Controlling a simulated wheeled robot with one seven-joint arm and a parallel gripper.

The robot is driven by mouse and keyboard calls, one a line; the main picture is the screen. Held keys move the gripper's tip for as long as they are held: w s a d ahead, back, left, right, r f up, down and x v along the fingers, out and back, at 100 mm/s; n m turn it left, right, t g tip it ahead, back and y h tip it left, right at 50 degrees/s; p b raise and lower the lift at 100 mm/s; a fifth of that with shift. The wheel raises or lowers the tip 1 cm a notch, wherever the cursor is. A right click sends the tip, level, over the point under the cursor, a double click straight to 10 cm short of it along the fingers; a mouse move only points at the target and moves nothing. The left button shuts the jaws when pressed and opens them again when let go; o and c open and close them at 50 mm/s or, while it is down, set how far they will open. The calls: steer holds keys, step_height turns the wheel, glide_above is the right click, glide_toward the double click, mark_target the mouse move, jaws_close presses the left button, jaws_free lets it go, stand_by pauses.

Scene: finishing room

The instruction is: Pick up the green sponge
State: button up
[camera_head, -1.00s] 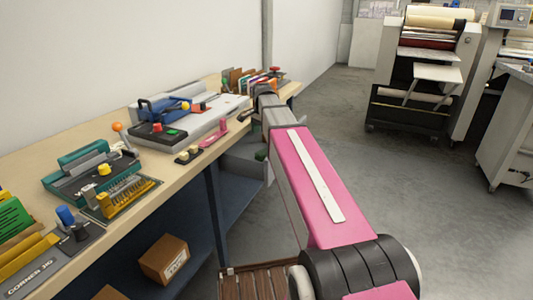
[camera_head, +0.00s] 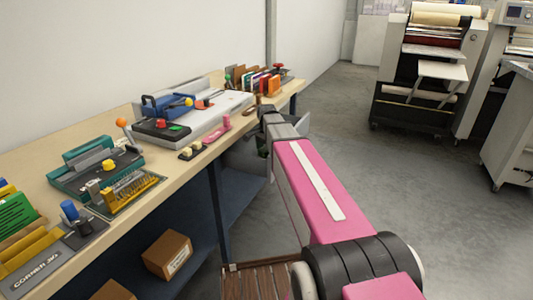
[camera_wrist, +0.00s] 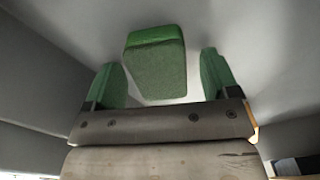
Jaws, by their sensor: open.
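The green sponge (camera_wrist: 155,72) is a block with a brighter green top edge, in the upper middle of the wrist view. It lies inside a grey-walled space that looks like a bin. My gripper (camera_wrist: 163,82) is open, with one green-padded finger on each side of the sponge and gaps between. I cannot tell how far the sponge is from the fingertips in depth. In the head view, my arm reaches down past the bench's front edge to the grey bin (camera_head: 240,156), and the sponge is not clearly visible there.
Grey walls (camera_wrist: 45,75) close in around my gripper. The workbench (camera_head: 60,150) at left carries a blue-handled machine (camera_head: 165,105), a teal punch (camera_head: 95,172) and a pink tool (camera_head: 216,134). A cardboard box (camera_head: 167,255) sits on the lower shelf.

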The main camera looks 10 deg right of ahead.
mark_target(266, 149)
steer(key=shift+f, duration=0.2)
steer(key=c, duration=1)
steer(key=shift+c, duration=0.3)
steer(key=shift+r, duration=0.1)
step_height(266, 149, up, 10)
steer(key=shift+f, duration=0.1)
steer(key=shift+o, duration=0.5)
